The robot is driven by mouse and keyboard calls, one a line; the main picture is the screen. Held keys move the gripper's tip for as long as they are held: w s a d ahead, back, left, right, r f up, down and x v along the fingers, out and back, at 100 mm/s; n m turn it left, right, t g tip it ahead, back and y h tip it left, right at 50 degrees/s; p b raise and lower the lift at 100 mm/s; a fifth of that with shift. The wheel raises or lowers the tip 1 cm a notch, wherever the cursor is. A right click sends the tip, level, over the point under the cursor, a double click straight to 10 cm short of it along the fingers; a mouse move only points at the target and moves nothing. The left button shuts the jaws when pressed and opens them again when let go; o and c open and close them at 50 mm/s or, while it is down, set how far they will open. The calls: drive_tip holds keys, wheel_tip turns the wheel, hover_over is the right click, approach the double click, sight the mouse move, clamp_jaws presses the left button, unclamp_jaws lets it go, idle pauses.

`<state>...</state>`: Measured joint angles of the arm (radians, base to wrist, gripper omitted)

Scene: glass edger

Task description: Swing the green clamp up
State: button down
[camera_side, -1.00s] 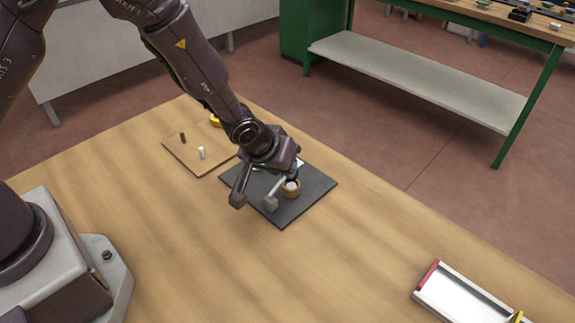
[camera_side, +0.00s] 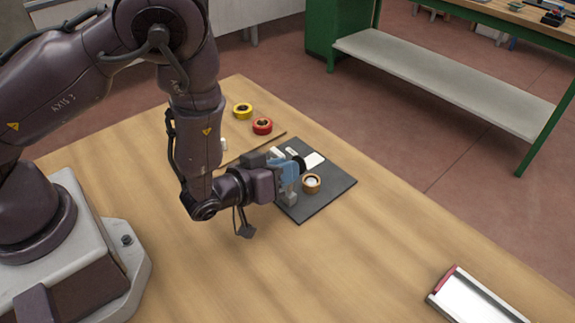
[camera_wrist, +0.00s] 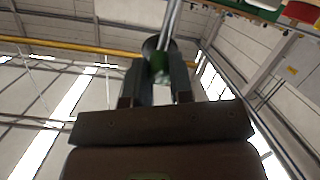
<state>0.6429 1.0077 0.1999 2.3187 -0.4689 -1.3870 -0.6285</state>
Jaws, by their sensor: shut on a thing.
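In the wrist view my gripper (camera_wrist: 157,84) has its two fingers closed on the green clamp (camera_wrist: 158,64), at a green part with a dark round end. A metal rod (camera_wrist: 171,22) runs up from there. In the side view my gripper (camera_side: 287,178) lies roughly level over the left part of a dark plate (camera_side: 325,196). The clamp's green is not clear in the side view, where my gripper and wrist cover it. A small wooden ring (camera_side: 311,183) with a pale centre stands on the plate, just right of my gripper.
A white piece (camera_side: 315,160) lies at the plate's back. A yellow roll (camera_side: 242,110) and a red roll (camera_side: 262,126) lie behind, near a thin wooden board (camera_side: 275,139). A metal tray (camera_side: 466,302) sits at the front right. The table between is clear.

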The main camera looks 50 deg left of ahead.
drive_tip(key=shift+s+f+t, duration=0.15)
drive_tip(key=shift+f+t, duration=0.05)
drive_tip(key=shift+t, duration=0.1)
drive_tip(key=c, duration=1)
unclamp_jaws()
drive_tip(key=shift+r, duration=0.1)
drive_tip(key=v, duration=0.7)
drive_tip(key=shift+s, duration=0.3)
